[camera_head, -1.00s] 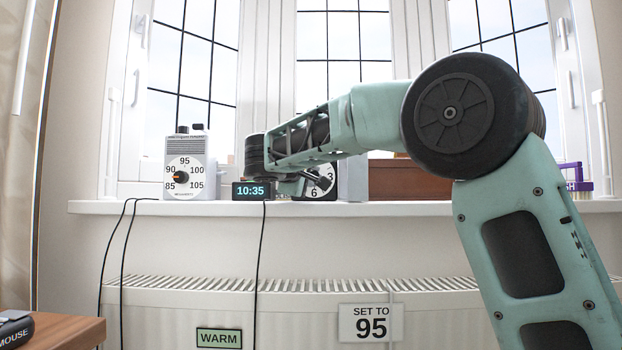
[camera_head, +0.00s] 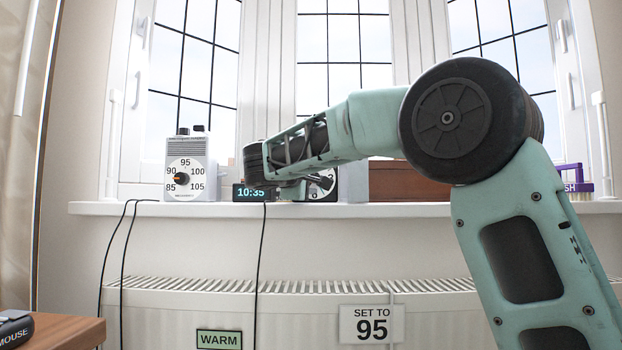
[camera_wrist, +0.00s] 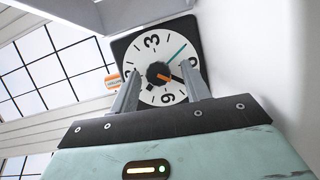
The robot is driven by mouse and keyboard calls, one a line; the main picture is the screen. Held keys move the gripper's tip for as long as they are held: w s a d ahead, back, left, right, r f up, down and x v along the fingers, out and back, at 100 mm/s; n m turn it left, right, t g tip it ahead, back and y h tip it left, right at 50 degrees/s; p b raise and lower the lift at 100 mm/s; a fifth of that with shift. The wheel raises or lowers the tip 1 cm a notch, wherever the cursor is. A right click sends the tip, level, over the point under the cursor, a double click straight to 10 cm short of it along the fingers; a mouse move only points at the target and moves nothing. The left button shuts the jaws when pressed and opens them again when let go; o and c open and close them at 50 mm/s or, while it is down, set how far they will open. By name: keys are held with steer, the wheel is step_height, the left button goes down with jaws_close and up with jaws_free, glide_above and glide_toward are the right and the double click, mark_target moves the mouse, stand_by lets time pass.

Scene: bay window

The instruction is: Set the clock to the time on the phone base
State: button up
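The clock (camera_head: 326,184) stands on the windowsill, partly hidden behind my arm. In the wrist view its white dial (camera_wrist: 150,58) shows turned, with a teal hand, a black hand and a dark centre knob (camera_wrist: 157,72) with an orange mark. My gripper (camera_wrist: 159,74) is open, its two grey fingers on either side of the knob, with gaps visible. I cannot tell how far the fingertips are from the dial. The phone base (camera_head: 240,195) stands left of the clock; its display reads 10:35, its top edge partly covered by my wrist.
A grey dial box (camera_head: 186,165) stands further left on the sill (camera_head: 110,208). A grey block (camera_head: 354,182) and a brown box (camera_head: 405,180) are right of the clock. A radiator (camera_head: 180,300) is below, with a "SET TO 95" sign (camera_head: 371,324) and a "WARM" sign (camera_head: 219,339).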

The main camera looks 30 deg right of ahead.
steer(key=p+v, duration=0.4)
steer(key=v, duration=1.3)
steer(key=shift+a, duration=0.2)
